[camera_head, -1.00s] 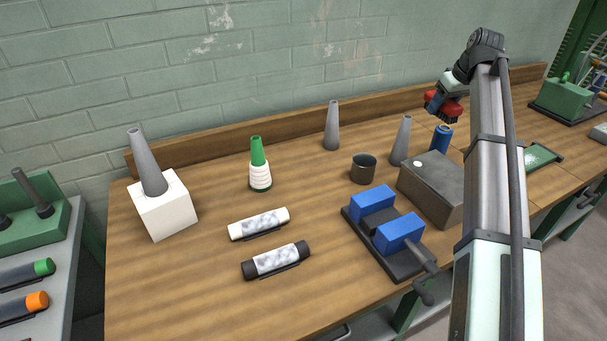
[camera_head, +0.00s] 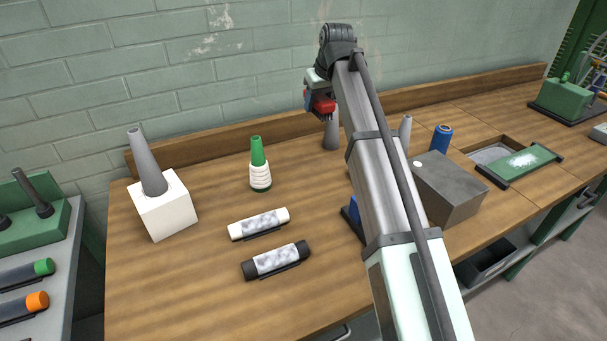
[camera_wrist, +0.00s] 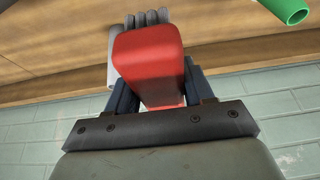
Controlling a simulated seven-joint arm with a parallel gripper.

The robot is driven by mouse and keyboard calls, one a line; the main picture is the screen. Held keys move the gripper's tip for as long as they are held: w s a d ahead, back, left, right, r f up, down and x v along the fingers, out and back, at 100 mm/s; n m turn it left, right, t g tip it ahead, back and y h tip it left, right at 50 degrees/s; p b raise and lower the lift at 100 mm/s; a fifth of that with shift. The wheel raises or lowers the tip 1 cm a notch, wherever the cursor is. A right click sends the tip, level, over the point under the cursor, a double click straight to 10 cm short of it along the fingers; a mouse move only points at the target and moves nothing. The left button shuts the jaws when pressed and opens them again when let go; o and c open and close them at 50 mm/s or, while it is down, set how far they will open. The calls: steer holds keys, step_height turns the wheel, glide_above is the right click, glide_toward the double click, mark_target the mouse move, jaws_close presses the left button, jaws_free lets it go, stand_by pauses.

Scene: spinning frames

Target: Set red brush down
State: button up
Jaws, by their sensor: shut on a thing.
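The red brush (camera_head: 323,100) is held in the air above the back of the wooden workbench (camera_head: 210,300). It is over or in front of the grey cone (camera_head: 331,137) by the back ledge; the exact gap is hard to tell. My gripper (camera_head: 313,89) is shut on the brush. In the wrist view the red brush (camera_wrist: 148,55) sits between the two dark fingers of my gripper (camera_wrist: 160,92), with grey bristle-like shapes at its far end.
A green-and-white bobbin (camera_head: 260,168) stands left of the brush. Two bottle-like cylinders (camera_head: 258,222) (camera_head: 277,261) lie in front. A grey cone on a white block (camera_head: 165,210) is at left. My arm covers the blue vise.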

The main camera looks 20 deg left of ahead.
steer(key=s+a, duration=0.2)
steer(key=a, duration=0.1)
glide_above(301, 171)
steer(key=s+d, duration=0.1)
step_height(301, 171, down, 10)
steer(key=shift+d+f, duration=0.1)
steer(key=shift+f, duration=5.5)
steer(key=shift+f, duration=0.15)
steer(key=o, duration=1.1)
steer(key=shift+c, duration=0.2)
steer(key=v, duration=1.2)
steer(key=shift+o, duration=0.4)
